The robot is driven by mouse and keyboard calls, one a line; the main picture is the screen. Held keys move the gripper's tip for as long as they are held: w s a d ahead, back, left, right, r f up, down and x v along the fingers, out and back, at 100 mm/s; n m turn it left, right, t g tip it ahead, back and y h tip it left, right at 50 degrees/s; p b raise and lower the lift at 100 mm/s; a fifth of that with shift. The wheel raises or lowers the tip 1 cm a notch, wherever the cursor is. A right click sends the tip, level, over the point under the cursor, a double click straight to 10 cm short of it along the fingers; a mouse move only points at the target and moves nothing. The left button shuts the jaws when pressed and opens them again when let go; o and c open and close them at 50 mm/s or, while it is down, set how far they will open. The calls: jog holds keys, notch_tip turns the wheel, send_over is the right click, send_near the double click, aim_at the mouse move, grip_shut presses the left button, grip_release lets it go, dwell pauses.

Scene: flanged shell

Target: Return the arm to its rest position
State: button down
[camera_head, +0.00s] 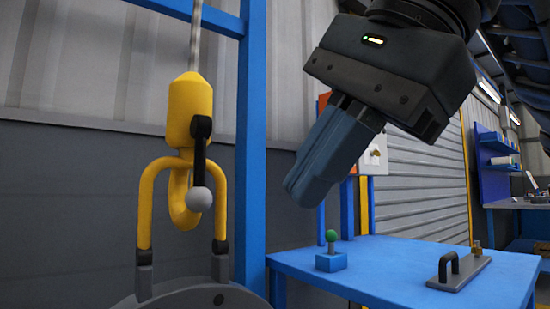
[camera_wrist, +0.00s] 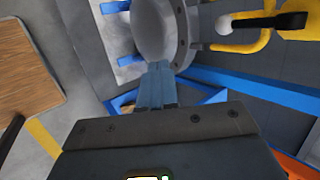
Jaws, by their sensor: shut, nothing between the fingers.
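My gripper (camera_head: 297,192) hangs at the upper middle of the head view, its fingers together and pointing down and left. Nothing shows between the fingers. It is in the air, above and left of the blue table, and apart from everything around it. In the wrist view the shut fingers (camera_wrist: 157,80) point up the picture, toward the grey flanged shell (camera_wrist: 187,30). In the head view only the top of the shell (camera_head: 190,298) shows at the bottom edge.
A yellow hoist hook (camera_head: 184,205) with a black, ball-ended lever stands over the shell, beside a blue post (camera_head: 250,150). The blue table (camera_head: 390,265) bears a green-knobbed block (camera_head: 331,258) and a dark handled plate (camera_head: 460,272). A wooden top (camera_wrist: 25,65) shows in the wrist view.

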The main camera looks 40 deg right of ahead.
jog(key=shift+s+d, duration=0.15)
jog(key=shift+s, duration=0.65)
